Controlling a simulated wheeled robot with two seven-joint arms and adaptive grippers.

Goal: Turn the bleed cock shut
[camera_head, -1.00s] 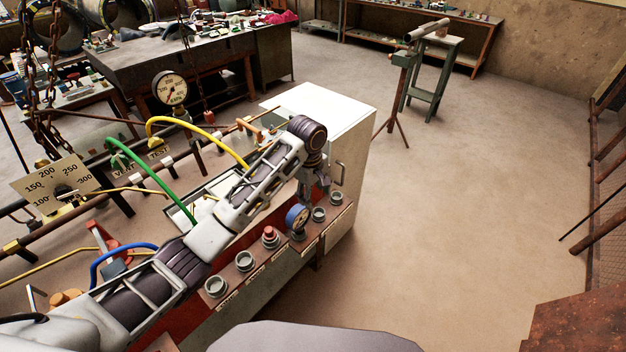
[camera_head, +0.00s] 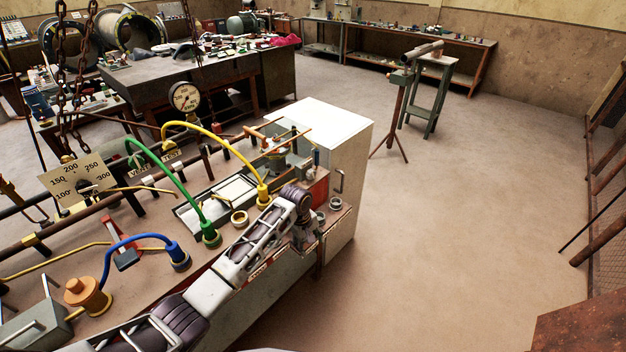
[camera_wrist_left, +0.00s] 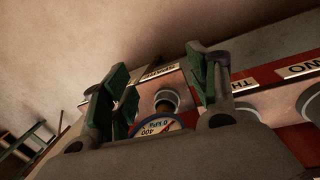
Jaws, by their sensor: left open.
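My left gripper (camera_head: 306,245) is over the front panel of the bench, near its right end, and its fingers are mostly hidden in the head view. In the left wrist view the gripper (camera_wrist_left: 160,88) is open, with green pads on its fingers. Between and beyond them are a round grey fitting (camera_wrist_left: 166,99) and a dial gauge (camera_wrist_left: 158,126) marked in kPa. Nothing is held, and I see no contact. I cannot tell for certain which fitting is the bleed cock. My right gripper is not in view.
Green (camera_head: 170,195), yellow (camera_head: 225,142) and blue (camera_head: 135,240) hoses arch over the bench behind my left arm. A red box (camera_head: 316,187) and a white-topped cabinet (camera_head: 322,128) stand near the gripper.

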